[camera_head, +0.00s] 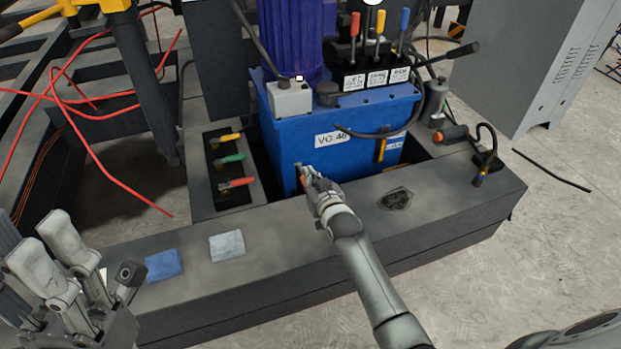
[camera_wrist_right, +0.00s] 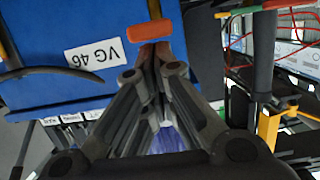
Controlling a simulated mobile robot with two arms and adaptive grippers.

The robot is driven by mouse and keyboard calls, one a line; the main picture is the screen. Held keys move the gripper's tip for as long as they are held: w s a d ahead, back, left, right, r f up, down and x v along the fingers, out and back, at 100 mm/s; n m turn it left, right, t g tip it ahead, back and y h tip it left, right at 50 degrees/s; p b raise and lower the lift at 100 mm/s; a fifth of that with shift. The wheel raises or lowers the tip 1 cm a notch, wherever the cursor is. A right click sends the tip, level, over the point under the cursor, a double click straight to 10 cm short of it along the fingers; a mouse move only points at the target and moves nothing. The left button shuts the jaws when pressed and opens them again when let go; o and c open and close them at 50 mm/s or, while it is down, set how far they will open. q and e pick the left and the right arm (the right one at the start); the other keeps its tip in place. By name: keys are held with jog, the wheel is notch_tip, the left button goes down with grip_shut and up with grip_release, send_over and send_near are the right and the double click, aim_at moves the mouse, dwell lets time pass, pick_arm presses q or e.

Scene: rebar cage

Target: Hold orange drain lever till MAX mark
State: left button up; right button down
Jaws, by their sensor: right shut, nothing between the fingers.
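The orange drain lever (camera_wrist_right: 150,31) stands out from the front of the blue tank (camera_wrist_right: 60,30) in the right wrist view. In the head view a small part of the lever (camera_head: 302,184) shows low on the tank's front, mostly hidden by my right gripper. My right gripper (camera_head: 309,174) is shut and empty; its fingertips (camera_wrist_right: 153,52) are right at the lever, and I cannot tell whether they touch it. My left gripper (camera_head: 52,262) is at the lower left, away from the tank; its jaw opening is unclear. I cannot make out a MAX mark.
Three valve levers (camera_head: 380,40) stand on top. A black hose hangs at right.

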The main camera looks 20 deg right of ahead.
jog(key=f, duration=0.1)
jog(key=f+p, duration=0.1)
jog(key=shift+s+f, duration=0.3)
jog(key=shift+s, duration=0.1)
jog(key=shift+f, duration=0.65)
dwell(6.8)
